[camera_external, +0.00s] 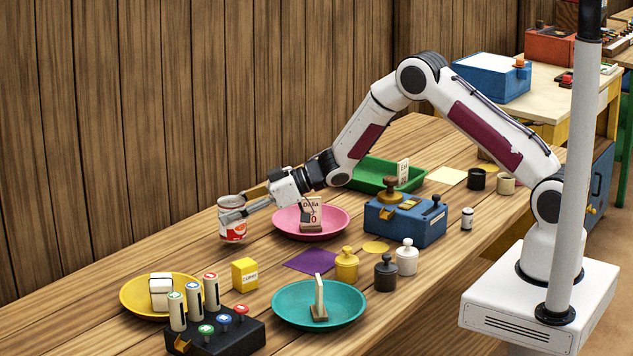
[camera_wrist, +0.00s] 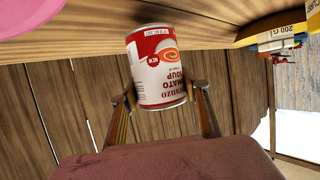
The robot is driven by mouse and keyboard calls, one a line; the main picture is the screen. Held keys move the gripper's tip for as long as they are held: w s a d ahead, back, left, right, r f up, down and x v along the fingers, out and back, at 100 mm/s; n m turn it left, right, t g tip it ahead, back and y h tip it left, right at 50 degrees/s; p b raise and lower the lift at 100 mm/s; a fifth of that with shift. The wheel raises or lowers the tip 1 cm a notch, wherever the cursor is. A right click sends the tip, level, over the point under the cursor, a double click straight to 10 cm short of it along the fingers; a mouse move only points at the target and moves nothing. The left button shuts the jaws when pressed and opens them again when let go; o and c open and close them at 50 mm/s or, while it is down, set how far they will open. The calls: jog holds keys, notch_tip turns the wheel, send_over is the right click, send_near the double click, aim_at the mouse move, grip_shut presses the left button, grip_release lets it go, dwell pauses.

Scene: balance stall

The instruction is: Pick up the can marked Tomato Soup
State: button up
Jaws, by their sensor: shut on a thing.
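The Tomato Soup can (camera_external: 233,231), white and red, is at the far left of the table in the outside view. It also shows in the wrist view (camera_wrist: 158,68), label upside down, with "TOMATO SOUP" partly readable. My gripper (camera_external: 232,213) is shut on the can, with one finger on each side, as the wrist view shows (camera_wrist: 165,88). In the outside view the fingers cover part of the can's upper half. The can looks upright. I cannot tell whether its base touches the table.
A pink plate (camera_external: 338,228) with a price card is right of the can. A yellow plate (camera_external: 133,297), a teal plate (camera_external: 343,312), a yellow box (camera_external: 245,274) and a dark marker block (camera_external: 240,338) are nearer the front. The wooden wall (camera_external: 110,130) stands close behind.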

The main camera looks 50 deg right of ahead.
jog(key=shift+r, duration=3.8)
jog(key=shift+d, duration=0.1)
